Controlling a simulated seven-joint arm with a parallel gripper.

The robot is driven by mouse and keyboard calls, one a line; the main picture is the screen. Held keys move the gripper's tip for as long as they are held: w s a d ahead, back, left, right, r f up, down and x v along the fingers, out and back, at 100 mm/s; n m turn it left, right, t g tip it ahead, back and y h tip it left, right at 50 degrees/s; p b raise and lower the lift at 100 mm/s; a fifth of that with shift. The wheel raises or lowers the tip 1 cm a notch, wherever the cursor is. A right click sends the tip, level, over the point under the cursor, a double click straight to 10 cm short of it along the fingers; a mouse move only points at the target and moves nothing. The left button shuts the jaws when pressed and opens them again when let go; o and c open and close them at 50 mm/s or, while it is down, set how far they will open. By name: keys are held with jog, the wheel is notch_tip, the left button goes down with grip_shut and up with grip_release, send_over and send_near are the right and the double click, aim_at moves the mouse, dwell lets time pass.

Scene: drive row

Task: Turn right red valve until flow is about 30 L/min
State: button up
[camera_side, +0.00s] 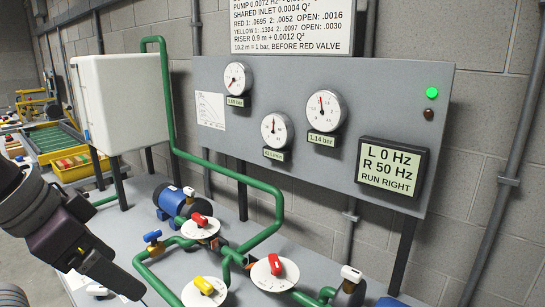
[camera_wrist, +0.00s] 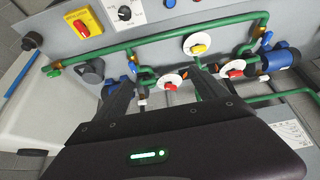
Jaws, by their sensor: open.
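The right red valve (camera_side: 274,265) has a red handle on a white round dial, on the green pipework over the bench in the side view. In the wrist view it (camera_wrist: 171,80) appears between my finger lines, beyond the fingertips. My gripper (camera_side: 133,290) is open and empty at the lower left of the side view, apart from the valve; it also shows in the wrist view (camera_wrist: 163,84). The flow gauge (camera_side: 275,130) is the middle dial; its L/min label is too small to read surely. The display (camera_side: 391,167) reads L 0 Hz, R 50 Hz, RUN RIGHT.
The left red valve (camera_side: 200,226) and yellow valve (camera_side: 206,290) stand close by. A blue-handled valve (camera_side: 153,237) and blue pump (camera_side: 172,202) are near the left red valve. Green pipes (camera_side: 262,237) cross the bench. The gauge panel (camera_side: 300,85) stands behind.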

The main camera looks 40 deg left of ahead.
jog(key=c, duration=0.7)
jog(key=w+r+n, duration=0.1)
jog(key=w, duration=0.2)
jog(key=w+r+n+g, duration=0.1)
jog(key=w, duration=0.2)
jog(key=w+r, duration=0.1)
jog(key=w, duration=0.2)
jog(key=shift+d+r+n+h, duration=0.1)
jog(key=shift+r+n+h, duration=0.1)
jog(key=shift+n+h, duration=0.2)
jog(key=shift+c, duration=0.5)
jog(key=n+g, duration=0.4)
jog(key=n, duration=0.4)
send_over(275, 260)
jog(key=shift+y, duration=0.3)
jog(key=f, duration=1.6)
jog(key=shift+s+f, duration=0.25)
jog(key=shift+s, duration=0.15)
jog(key=shift+g, duration=0.3)
jog(key=f, duration=0.9)
jog(key=shift+w, duration=0.4)
jog(key=shift+c, duration=0.4)
